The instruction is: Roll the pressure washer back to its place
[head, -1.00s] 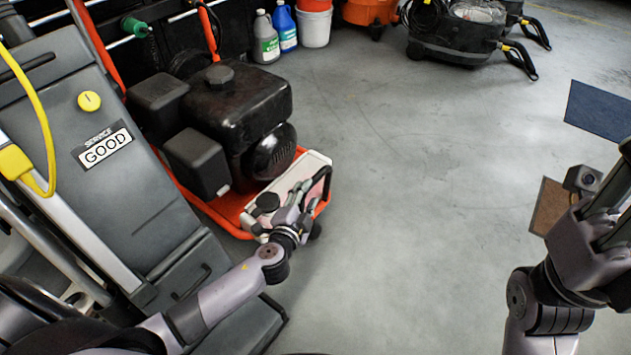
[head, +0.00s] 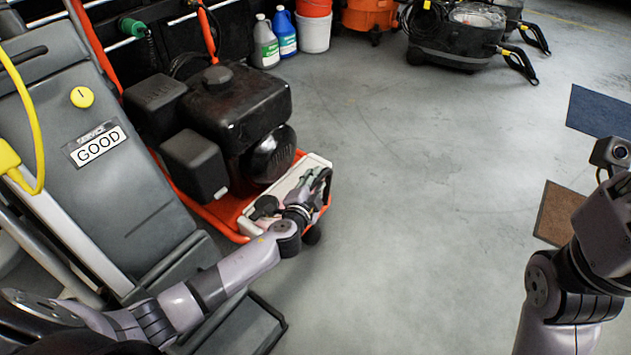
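The pressure washer (head: 235,105) stands on the floor at the left, with a black engine on an orange frame (head: 222,226) and orange handle bars rising at the far side. A white box-like part (head: 318,166) sits at its near right corner. My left gripper (head: 318,188) is at that corner, over the white part. Its fingers are small and overlap dark parts, so I cannot tell whether they are closed on anything. My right arm is at the right edge; its gripper is out of the picture.
A grey machine (head: 115,185) with a "GOOD" label stands close at the left. Jugs (head: 285,35) and a white bucket (head: 313,32) stand behind. Black floor machines (head: 455,38) are at the back. A blue mat (head: 598,110) and brown mat (head: 558,212) lie at the right. The middle floor is clear.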

